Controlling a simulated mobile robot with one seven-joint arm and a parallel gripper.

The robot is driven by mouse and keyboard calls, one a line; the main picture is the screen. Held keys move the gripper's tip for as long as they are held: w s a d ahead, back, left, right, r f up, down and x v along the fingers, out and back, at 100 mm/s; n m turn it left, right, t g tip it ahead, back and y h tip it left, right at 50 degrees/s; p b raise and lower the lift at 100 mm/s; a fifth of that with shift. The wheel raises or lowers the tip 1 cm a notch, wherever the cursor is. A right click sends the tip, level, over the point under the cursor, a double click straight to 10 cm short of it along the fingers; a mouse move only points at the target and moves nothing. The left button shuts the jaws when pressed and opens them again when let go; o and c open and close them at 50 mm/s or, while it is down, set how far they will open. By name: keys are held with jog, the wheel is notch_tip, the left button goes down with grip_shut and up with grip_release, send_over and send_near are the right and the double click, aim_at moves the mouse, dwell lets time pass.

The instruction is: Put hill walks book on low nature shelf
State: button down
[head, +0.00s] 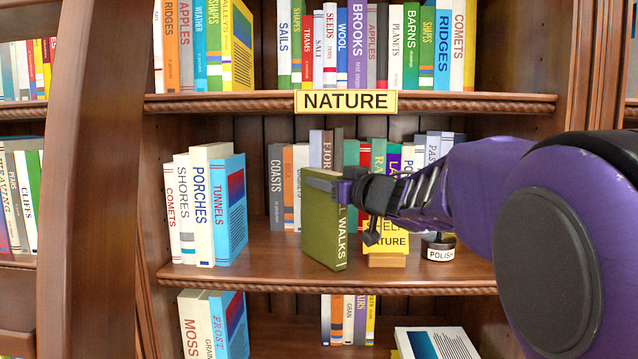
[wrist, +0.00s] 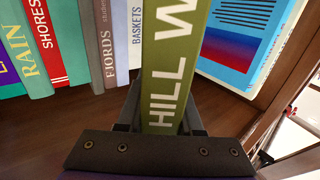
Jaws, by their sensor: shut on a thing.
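The green hill walks book (head: 322,228) stands nearly upright at the low nature shelf (head: 270,248), below the NATURE sign (head: 346,101). Its spine, reading "HILL W", also shows in the wrist view (wrist: 172,65). My gripper (head: 345,190) is shut on the book near its upper spine edge; in the wrist view the jaws (wrist: 160,120) close around it. The book is in front of the back row and apart from the books at left. I cannot tell whether its bottom touches the board.
A blue Tunnels book (head: 229,208) ends the left group. A yellow shelf card (head: 386,240) and a polish tin (head: 439,247) stand right of the book. Several books line the back (head: 290,185). A ladder rail (head: 95,180) rises at left. Bare board lies between Tunnels and the held book.

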jog(key=c, duration=0.6)
grip_release()
jog(key=shift+f, duration=0.1)
jog(key=shift+o, duration=0.2)
